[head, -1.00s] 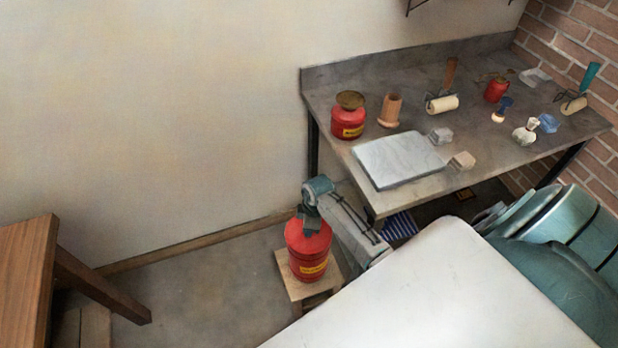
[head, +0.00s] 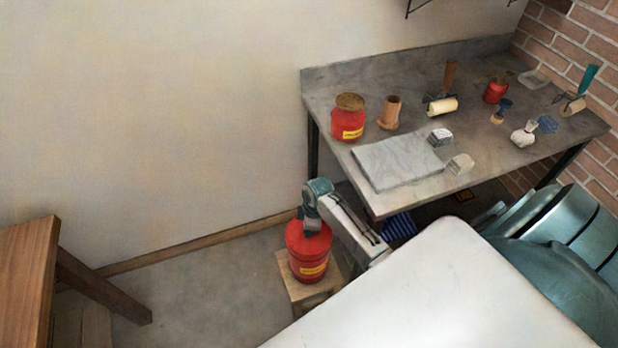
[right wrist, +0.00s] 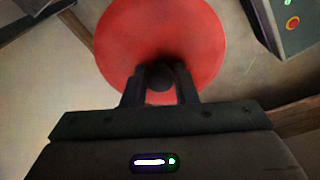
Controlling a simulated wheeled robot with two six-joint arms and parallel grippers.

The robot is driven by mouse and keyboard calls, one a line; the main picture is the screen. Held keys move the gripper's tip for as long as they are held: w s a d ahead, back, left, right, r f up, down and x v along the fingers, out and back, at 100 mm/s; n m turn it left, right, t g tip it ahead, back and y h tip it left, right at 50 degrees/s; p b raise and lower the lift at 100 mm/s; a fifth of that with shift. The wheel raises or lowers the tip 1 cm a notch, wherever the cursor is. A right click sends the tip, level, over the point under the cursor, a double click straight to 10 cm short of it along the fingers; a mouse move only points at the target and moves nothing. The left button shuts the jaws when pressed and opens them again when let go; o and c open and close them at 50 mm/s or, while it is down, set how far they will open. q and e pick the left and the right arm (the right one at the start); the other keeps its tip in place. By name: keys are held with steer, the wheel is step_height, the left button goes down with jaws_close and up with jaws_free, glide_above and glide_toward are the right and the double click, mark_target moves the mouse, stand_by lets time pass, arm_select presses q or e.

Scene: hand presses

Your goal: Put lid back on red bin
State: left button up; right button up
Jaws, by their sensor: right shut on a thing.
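The red bin (head: 308,268), with a yellow label, stands upright on a small wooden stool. My right gripper (head: 312,228) is directly above it, pointing down. In the right wrist view, the round red lid (right wrist: 160,30) fills the area beyond my right gripper (right wrist: 160,88), whose two fingers are shut on the lid's dark knob (right wrist: 160,76). In the head view the lid (head: 296,236) is level over the bin's top; I cannot tell whether it rests fully on the rim. My left gripper is not in view.
The stool (head: 292,288) is small and stands on the floor. A grey workbench (head: 440,180) behind holds a stone slab (head: 397,161), a red can (head: 348,122), rollers and small tools. A white surface (head: 430,290) fills the lower right. A wooden table (head: 27,270) is at left.

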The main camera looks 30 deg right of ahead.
steer(key=shift+f+p, duration=0.15)
steer(key=shift+p, duration=0.7)
stand_by(1.7)
steer(key=o, duration=1.6)
steer(key=shift+r+p, duration=3.55)
steer(key=shift+p, duration=0.25)
steer(key=shift+f, duration=0.1)
steer(key=shift+c, duration=0.3)
jaws_close()
